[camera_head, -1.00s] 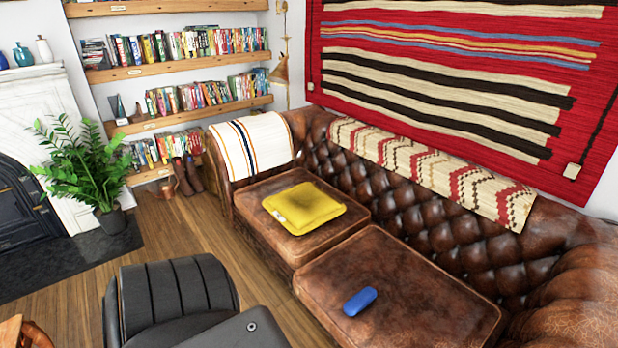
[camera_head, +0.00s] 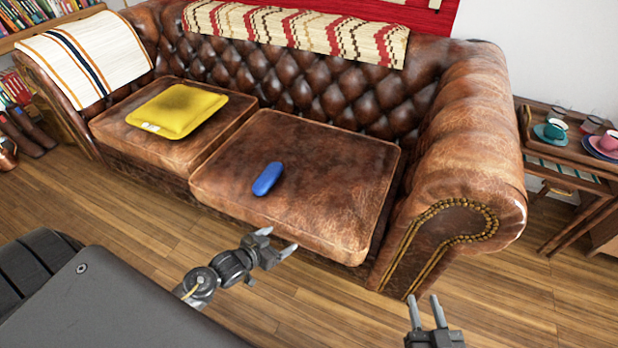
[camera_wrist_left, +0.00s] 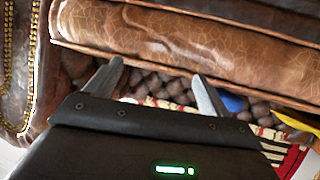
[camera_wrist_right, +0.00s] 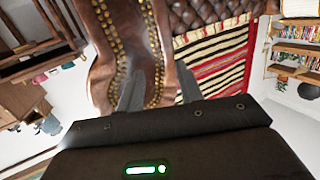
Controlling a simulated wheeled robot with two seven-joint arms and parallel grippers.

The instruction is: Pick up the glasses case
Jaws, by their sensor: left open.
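The blue glasses case (camera_head: 267,179) lies on the right seat cushion of the brown leather sofa (camera_head: 330,160) in the head view. A bit of blue that looks like the case also shows in the left wrist view (camera_wrist_left: 232,102), partly hidden behind a fingertip. My left gripper (camera_head: 278,243) is open and empty, in front of the cushion's front edge and short of the case. My right gripper (camera_head: 424,302) is open and empty, in front of the sofa's right arm.
A wooden side table (camera_head: 571,165) with a teal cup (camera_head: 551,131) and a pink cup (camera_head: 606,143) stands right of the sofa. Wooden floor (camera_head: 145,220) is open in front of the sofa.

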